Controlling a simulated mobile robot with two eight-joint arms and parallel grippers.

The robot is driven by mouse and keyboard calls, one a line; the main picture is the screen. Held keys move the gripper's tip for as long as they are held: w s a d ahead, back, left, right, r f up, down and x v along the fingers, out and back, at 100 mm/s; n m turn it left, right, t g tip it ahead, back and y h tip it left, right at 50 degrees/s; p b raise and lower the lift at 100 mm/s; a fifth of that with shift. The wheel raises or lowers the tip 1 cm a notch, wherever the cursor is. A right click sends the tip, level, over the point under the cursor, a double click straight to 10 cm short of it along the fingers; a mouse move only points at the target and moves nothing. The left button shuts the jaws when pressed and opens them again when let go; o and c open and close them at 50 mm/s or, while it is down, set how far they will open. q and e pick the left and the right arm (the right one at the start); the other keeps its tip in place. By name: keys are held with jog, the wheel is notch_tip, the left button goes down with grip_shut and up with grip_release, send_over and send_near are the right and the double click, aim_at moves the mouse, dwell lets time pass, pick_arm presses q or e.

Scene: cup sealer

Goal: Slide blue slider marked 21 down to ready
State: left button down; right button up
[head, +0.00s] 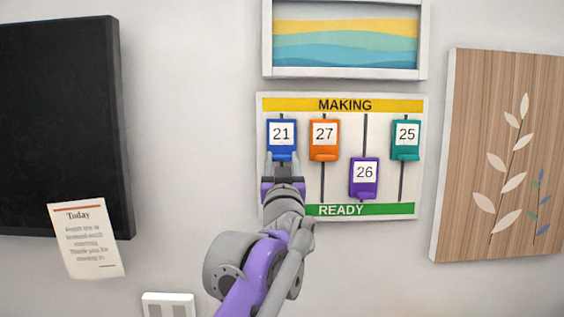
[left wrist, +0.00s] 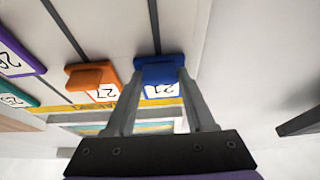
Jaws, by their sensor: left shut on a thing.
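The blue slider marked 21 (head: 281,134) is at the top of the leftmost track, just under the yellow MAKING strip (head: 344,105). It also shows in the left wrist view (left wrist: 160,74). My left gripper (head: 282,162) is at the lower part of the blue slider, shut on it, with its fingers on either side in the left wrist view. The green READY strip (head: 343,210) runs along the board's bottom; my arm hides its left part and the lower part of the leftmost track. My right gripper is not in view.
On the same board (head: 262,107), orange slider 27 (head: 323,139) and teal slider 25 (head: 406,139) are high, and purple slider 26 (head: 364,178) is lower. A wooden panel (head: 480,130) hangs right, a black board (head: 60,120) left, and a framed picture (head: 345,73) above.

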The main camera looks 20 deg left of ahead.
pick_arm(q)
notch_tip(320, 180, down, 10)
jog(key=b, duration=0.3)
jog(key=shift+r, duration=0.2)
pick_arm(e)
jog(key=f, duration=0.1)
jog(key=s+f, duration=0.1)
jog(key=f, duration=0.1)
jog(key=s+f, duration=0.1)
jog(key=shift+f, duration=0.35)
pick_arm(q)
jog(key=shift+c, duration=1.2)
grip_release()
jog(key=b+v, duration=0.2)
jog(key=v, duration=0.8)
jog(key=shift+s, duration=0.35)
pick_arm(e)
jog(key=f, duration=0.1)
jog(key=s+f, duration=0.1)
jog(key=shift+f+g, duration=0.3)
pick_arm(q)
jog(key=shift+f, duration=0.15)
